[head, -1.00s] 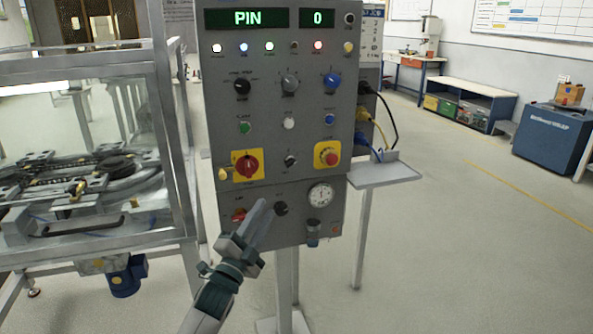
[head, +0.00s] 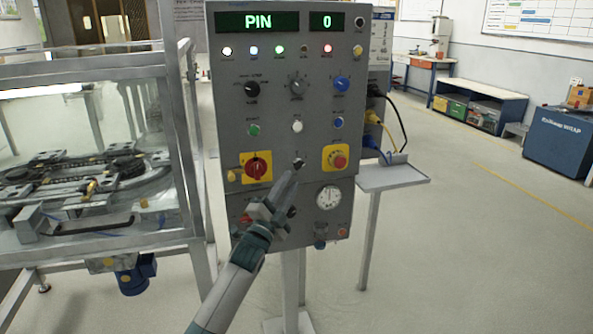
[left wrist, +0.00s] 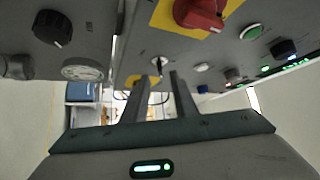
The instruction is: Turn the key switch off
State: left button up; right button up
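The key switch (head: 299,163), a small round silver and dark switch, sits on the grey control panel between a red rotary switch on a yellow plate and a red mushroom button. My left gripper (head: 291,177) points up at the panel just below it. In the left wrist view the key switch (left wrist: 157,65) shows just beyond and between the two fingertips. The left fingers (left wrist: 160,76) are apart with a gap between them, and nothing is clearly held. I cannot tell whether they touch the key. My right gripper is out of view.
The red rotary switch (head: 258,167) and red mushroom button (head: 339,161) flank the key switch closely. A round gauge (head: 329,197) lies below right. A glass-walled machine (head: 100,165) stands left, a small shelf (head: 394,176) right. Floor on the right is clear.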

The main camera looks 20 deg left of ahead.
aim_at(297, 169)
pick_arm(q)
jog(key=shift+x, duration=3.05)
grip_shut()
